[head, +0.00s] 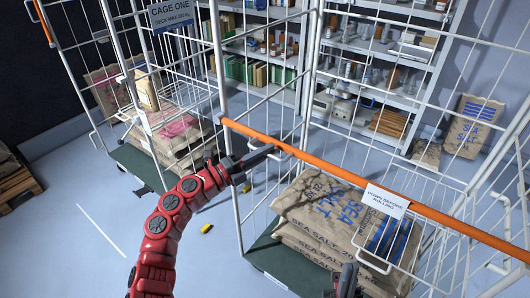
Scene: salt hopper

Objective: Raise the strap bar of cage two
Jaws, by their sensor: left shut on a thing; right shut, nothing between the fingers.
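The orange strap bar (335,171) runs across the front of cage two (237,215), from the left post down to the right edge of the picture. A white tag (386,201) reading "DOWN BEFORE ROLLING" hangs on it. My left gripper (272,152) is shut on the strap bar towards its left end; its fingers partly hide the grip. My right gripper (346,282) is shut and empty at the bottom edge, below the bar and in front of the sacks. The bar's far right end is out of view.
Sea salt sacks (320,205) lie stacked on cage two's green deck (268,258). A wire basket (400,235) hangs below the bar. Cage one (125,90) stands at the left with sacks. Shelves (350,75) stand behind. Small yellow pieces (207,229) lie on the floor.

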